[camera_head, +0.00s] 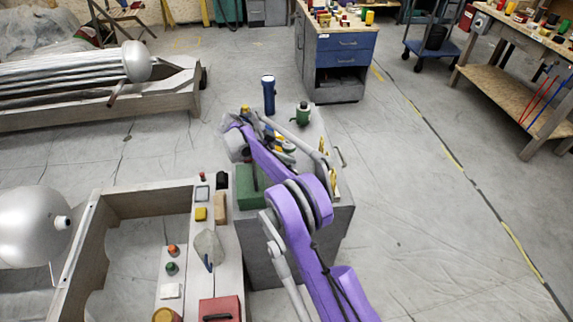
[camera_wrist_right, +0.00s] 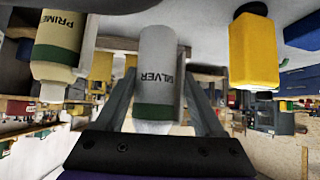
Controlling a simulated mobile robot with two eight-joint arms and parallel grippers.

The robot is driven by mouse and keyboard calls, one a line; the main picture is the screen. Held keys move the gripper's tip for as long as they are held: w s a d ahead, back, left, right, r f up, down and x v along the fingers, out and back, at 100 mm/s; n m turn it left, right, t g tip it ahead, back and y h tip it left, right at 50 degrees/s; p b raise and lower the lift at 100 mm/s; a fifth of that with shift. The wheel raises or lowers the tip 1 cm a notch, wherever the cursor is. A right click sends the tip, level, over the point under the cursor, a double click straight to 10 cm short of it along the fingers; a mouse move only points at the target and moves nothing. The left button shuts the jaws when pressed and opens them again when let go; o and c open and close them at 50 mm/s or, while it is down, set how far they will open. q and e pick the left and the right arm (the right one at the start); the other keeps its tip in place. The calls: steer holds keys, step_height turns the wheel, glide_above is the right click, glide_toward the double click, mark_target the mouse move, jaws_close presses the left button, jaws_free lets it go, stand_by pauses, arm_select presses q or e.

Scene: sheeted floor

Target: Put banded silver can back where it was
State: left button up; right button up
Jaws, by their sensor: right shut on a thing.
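The silver can (camera_wrist_right: 157,60) is a pale grey cylinder with a dark green band and the word SILVER on its side. It fills the middle of the right wrist view. My right gripper (camera_wrist_right: 160,100) is shut on it, one finger on each side. In the head view my purple right arm reaches over the grey cabinet (camera_head: 262,245), and its gripper (camera_head: 234,123) is at the cabinet's far left edge. I cannot make out the can clearly there. Whether the can touches a surface is unclear. My left gripper is not in view.
In the wrist view a PRIME bottle (camera_wrist_right: 60,45) and a yellow bottle (camera_wrist_right: 253,50) flank the can. On the cabinet stand a blue flask (camera_head: 268,95), a green can (camera_head: 303,115) and a green box (camera_head: 251,186). A wooden frame (camera_head: 150,200) with small items adjoins it.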

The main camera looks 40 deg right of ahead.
steer(key=shift+f, duration=2.25)
steer(key=shift+f, duration=0.15)
steer(key=o, duration=0.8)
steer(key=shift+r, duration=0.3)
steer(key=v, duration=1.1)
steer(key=shift+w+a, duration=0.1)
steer(key=shift+a, duration=0.1)
steer(key=shift+a+r, duration=0.25)
steer(key=shift+r, duration=0.05)
